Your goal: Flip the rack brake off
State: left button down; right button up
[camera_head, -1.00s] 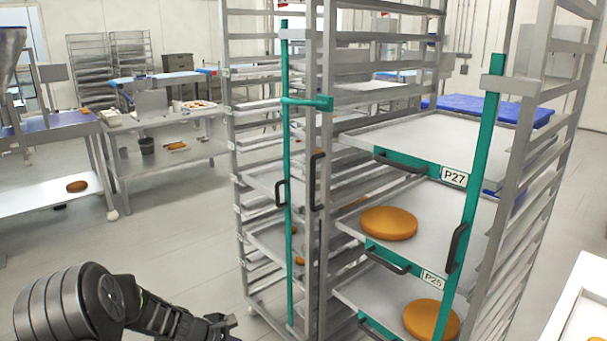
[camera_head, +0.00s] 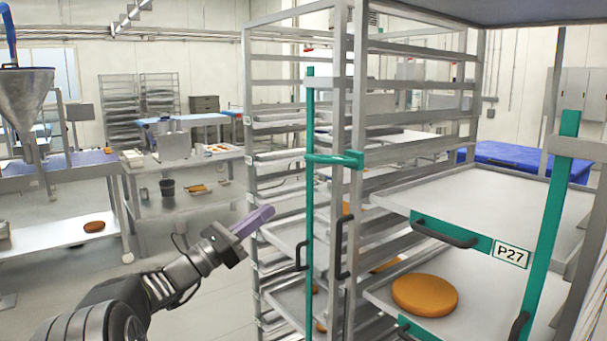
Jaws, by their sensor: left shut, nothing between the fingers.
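A tall metal rack (camera_head: 355,120) stands right of centre, with trays on its levels. A teal upright bar (camera_head: 309,190) runs down its front, and a short teal crossbar (camera_head: 335,159) joins it to the post. I cannot tell which part is the brake; the rack's feet are out of view. My left gripper (camera_head: 262,214) has purple fingers and is shut and empty. In the picture it is left of the teal bar, in front of the rack's left side. My right gripper is not in view.
Steel tables (camera_head: 200,180) stand at the back left. The floor (camera_head: 215,310) left of the rack is clear.

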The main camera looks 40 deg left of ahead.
pick_arm(q)
jog(key=p, duration=0.6)
send_near(330, 160)
jog(key=w+a+f, duration=0.2)
jog(key=w, duration=0.1)
jog(key=r, duration=0.1)
jog(key=w+r+p, duration=0.1)
jog(key=r, duration=0.1)
jog(key=shift+w, duration=0.25)
jog(key=shift+r, duration=0.2)
